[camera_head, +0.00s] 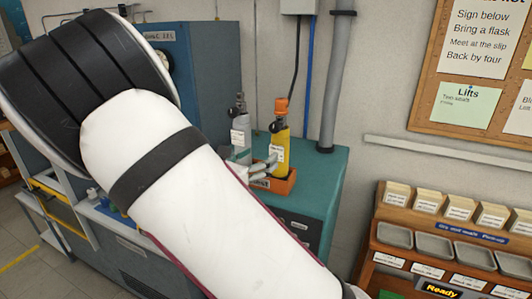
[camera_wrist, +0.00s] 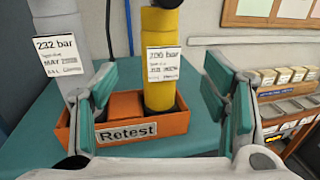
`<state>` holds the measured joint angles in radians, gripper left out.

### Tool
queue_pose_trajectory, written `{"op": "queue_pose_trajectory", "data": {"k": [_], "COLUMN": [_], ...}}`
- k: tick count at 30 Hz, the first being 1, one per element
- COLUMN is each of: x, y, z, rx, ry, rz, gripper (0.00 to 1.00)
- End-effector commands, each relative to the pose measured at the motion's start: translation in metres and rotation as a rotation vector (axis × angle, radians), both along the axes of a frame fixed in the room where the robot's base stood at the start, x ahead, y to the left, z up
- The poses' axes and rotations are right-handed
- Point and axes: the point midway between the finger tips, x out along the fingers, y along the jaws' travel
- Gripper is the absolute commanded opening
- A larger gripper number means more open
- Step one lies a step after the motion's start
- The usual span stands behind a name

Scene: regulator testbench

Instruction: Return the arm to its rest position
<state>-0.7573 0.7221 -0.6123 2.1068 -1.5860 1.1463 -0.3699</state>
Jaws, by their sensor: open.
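My arm (camera_head: 200,200) crosses the head view from upper left to lower middle. My gripper (camera_wrist: 160,85) is open and empty in the wrist view, with one finger at each side. It shows only partly in the head view (camera_head: 262,172), beside the bottles. A yellow bottle (camera_wrist: 160,100) stands upright in the orange Retest tray (camera_wrist: 170,125); in the picture it lies between the fingers, apart from both. It also shows in the head view (camera_head: 281,148), with an orange top. A grey bottle (camera_wrist: 65,25) tagged 232 bar stands left of it; the left finger partly hides its lower part.
The tray sits on a teal cabinet (camera_head: 318,200) against the wall. A blue cabinet (camera_head: 212,60) stands behind my arm. A grey pipe (camera_head: 337,80) rises at the cabinet's back. A wooden rack (camera_head: 385,262) with small boxes and trays stands at right, below a notice board (camera_head: 430,70).

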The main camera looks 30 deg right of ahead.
Motion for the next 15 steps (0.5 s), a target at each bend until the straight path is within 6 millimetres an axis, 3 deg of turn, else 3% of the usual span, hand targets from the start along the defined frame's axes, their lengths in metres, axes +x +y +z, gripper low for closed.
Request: {"op": "queue_pose_trajectory", "data": {"k": [15], "x": [-0.0031], "y": [0.0059], "z": [0.0000], "rx": [0.001], "ry": [0.000], "rz": [0.000], "gripper": [0.68]}}
